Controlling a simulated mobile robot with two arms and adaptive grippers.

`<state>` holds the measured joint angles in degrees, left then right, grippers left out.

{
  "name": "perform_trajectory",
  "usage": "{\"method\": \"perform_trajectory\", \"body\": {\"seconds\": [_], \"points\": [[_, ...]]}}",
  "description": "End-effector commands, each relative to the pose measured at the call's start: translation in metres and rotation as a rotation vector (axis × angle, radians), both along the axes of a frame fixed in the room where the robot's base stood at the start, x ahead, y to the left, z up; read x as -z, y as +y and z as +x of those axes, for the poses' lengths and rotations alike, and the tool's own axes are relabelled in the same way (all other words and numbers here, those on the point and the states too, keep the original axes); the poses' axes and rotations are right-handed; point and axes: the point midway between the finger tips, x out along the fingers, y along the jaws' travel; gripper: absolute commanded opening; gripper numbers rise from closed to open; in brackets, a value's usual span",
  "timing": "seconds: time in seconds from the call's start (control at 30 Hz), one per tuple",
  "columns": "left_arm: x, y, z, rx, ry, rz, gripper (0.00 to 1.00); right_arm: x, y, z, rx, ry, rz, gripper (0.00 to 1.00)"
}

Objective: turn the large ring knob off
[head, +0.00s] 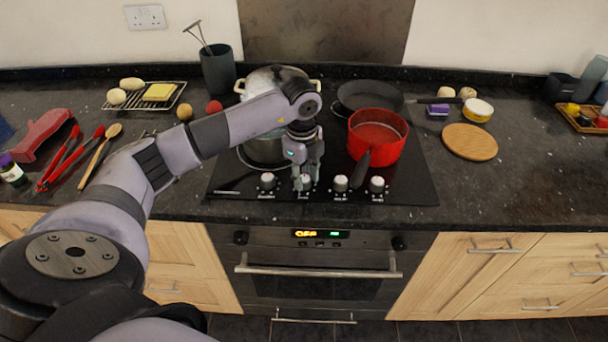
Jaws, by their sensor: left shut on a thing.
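A row of white-topped knobs runs along the front of the black hob (420,190). From left to right I see the first knob (267,181), the second knob (304,183), the third knob (341,183) and the right-hand knob (377,185). The labels below them are too small to read, so I cannot tell which is the large ring knob. My left gripper (306,176) points down and is shut on the second knob, partly hiding it. The knob's pointer angle cannot be made out. My right gripper is not in view.
A red saucepan (377,138) stands close right of my gripper, its dark handle pointing towards the knobs. A steel pot (264,148) stands behind my left forearm. A black frying pan (365,95) is at the back. The oven display (320,234) is lit below.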

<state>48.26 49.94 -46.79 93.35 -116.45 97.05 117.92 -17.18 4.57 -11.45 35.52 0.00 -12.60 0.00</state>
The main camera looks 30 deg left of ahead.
Motion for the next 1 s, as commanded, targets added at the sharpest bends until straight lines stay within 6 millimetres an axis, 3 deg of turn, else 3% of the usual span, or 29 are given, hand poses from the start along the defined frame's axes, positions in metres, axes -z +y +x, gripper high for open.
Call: {"method": "perform_trajectory", "body": {"seconds": [0.57,0.6,0.9,1.0], "points": [[-0.0014,0.0003,0.0011,-0.035,-0.004,0.0,0.01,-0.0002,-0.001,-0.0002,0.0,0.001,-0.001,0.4],[-0.0014,0.0002,0.0011,-0.035,-0.004,0.0,0.3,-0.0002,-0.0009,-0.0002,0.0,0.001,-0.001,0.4],[-0.0005,0.0002,0.0005,-0.033,-0.002,0.0,0.49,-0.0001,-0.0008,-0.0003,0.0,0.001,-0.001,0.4],[-0.0004,0.0001,0.0003,-0.033,-0.001,0.0,0.49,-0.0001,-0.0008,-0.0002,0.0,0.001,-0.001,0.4]]}}
